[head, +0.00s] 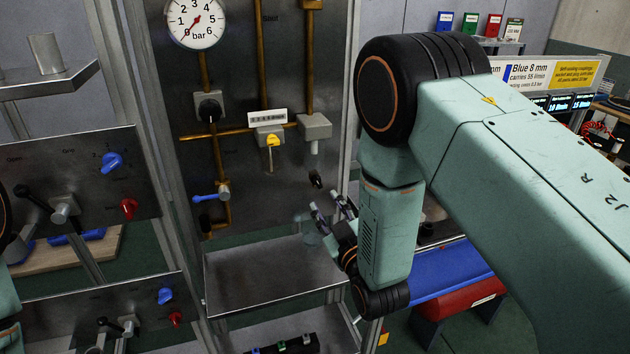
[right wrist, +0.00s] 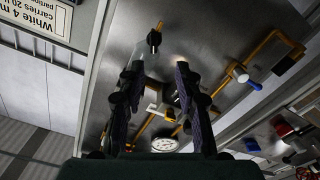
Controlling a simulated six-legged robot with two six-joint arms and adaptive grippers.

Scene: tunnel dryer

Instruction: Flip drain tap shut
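My right gripper (head: 326,203) reaches up toward the steel panel (head: 290,90) in the head view, with its two fingers spread and nothing between them. A small black-tipped stub (head: 316,180) sticks out of the panel just above the fingertips. In the right wrist view this stub (right wrist: 154,38) appears between and beyond the open fingers (right wrist: 158,68), apart from both. A blue lever (head: 205,198) sits on a valve on a brass pipe to the left; it also shows in the right wrist view (right wrist: 252,84). No readable label tells which one is the drain tap. My left gripper is out of view.
A steel shelf (head: 265,278) lies below the gripper. A yellow-handled tap (head: 272,140), a black knob (head: 209,107) and a pressure gauge (head: 194,22) are higher on the panel. A metal frame post (head: 352,95) stands right of the panel. A blue tray (head: 445,272) lies at right.

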